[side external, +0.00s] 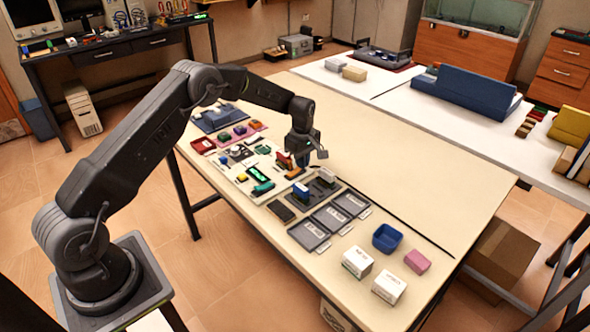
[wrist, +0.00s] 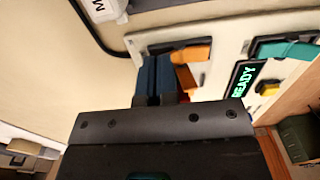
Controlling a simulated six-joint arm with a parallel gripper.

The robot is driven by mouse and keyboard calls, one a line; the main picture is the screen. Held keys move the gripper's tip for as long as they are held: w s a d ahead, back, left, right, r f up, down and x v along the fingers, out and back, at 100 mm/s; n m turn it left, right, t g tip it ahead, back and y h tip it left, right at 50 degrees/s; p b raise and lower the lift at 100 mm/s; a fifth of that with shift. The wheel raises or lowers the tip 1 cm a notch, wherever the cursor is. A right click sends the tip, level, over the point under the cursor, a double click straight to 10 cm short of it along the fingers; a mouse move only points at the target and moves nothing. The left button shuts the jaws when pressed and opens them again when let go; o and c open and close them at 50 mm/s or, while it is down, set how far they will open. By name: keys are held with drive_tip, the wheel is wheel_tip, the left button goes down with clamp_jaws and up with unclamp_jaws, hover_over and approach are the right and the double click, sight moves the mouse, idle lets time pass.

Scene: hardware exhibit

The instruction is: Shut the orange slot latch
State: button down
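The orange slot latch (wrist: 192,53) shows in the wrist view as an orange bar on a pale panel (wrist: 222,50), with a red-orange part below it, partly hidden behind my fingers. My gripper (wrist: 156,62) has two dark blue fingers close together side by side, with nothing visible held between them. They are just left of the latch in that view; I cannot tell whether they touch it. In the side view my gripper (side external: 302,160) hangs low over the far right part of the panel (side external: 238,180), beside a red and orange part (side external: 284,160).
A green READY display (wrist: 243,80) and a teal handle (wrist: 287,50) sit to the latch's right in the wrist view. In the side view, grey trays (side external: 310,234), a blue bin (side external: 386,238) and white boxes (side external: 357,262) stand nearer the front. The table's right side is clear.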

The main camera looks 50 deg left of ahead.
drive_tip(key=shift+f, duration=0.4)
drive_tip(key=shift+r, duration=3.55)
drive_tip(key=shift+r, duration=0.1)
drive_tip(key=s+d+r+m+t, duration=0.1)
drive_tip(key=s+d+r+m, duration=0.3)
drive_tip(key=s+r, duration=0.45)
drive_tip(key=s+d+r+m+t, duration=0.2)
drive_tip(key=s+d+r+m, duration=0.3)
drive_tip(key=r, duration=0.6)
drive_tip(key=s+d+m+t, duration=0.1)
drive_tip(key=s+m, duration=0.3)
drive_tip(key=s, duration=0.7)
drive_tip(key=s+d+m+t, duration=0.1)
drive_tip(key=s+d+m, duration=0.2)
drive_tip(key=s, duration=0.9)
drive_tip(key=shift+d+r+m+t, duration=0.25)
drive_tip(key=shift+m+t, duration=0.05)
drive_tip(key=shift+m, duration=0.7)
